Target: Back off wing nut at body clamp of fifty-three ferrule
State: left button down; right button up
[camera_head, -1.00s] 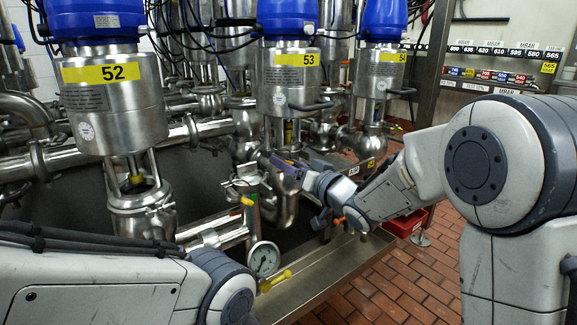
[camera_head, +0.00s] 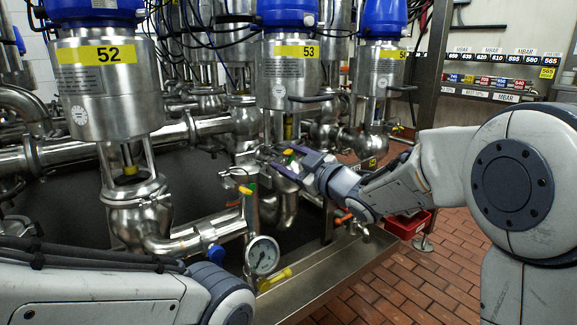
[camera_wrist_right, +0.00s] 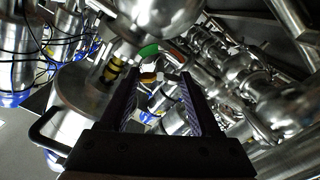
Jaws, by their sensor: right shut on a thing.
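The valve labelled 53 (camera_head: 290,75) stands upright in the middle of the head view, with its steel body and clamp below. My right gripper (camera_head: 284,160) is at that clamp, reaching in from the right. It is shut on a small part there, which I take to be the wing nut; the fingers and body hide most of it. In the right wrist view my two dark fingers (camera_wrist_right: 160,74) stand apart, with a small orange and white part and a green spot showing between their tips. My left forearm shows at the lower left of the head view; its gripper is out of frame.
Valve 52 (camera_head: 105,85) stands to the left and valve 54 (camera_head: 379,75) to the right. A pressure gauge (camera_head: 262,256) and yellow-handled tap are below. Steel pipes crowd behind. A red bin (camera_head: 405,224) stands on the open tiled floor at right.

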jog(key=n+b, duration=0.1)
jog(key=n, duration=0.1)
jog(key=n+b, duration=0.2)
jog(key=n, duration=0.1)
jog(key=shift+f+n, duration=0.25)
jog(key=shift+n, duration=0.05)
jog(key=n+b, duration=0.4)
jog(key=n, duration=0.1)
jog(key=shift+a+r+n, duration=0.1)
jog(key=shift+r+n, duration=0.05)
jog(key=shift+n, duration=0.15)
jog(key=o, duration=1.4)
jog(key=shift+s+r, duration=0.1)
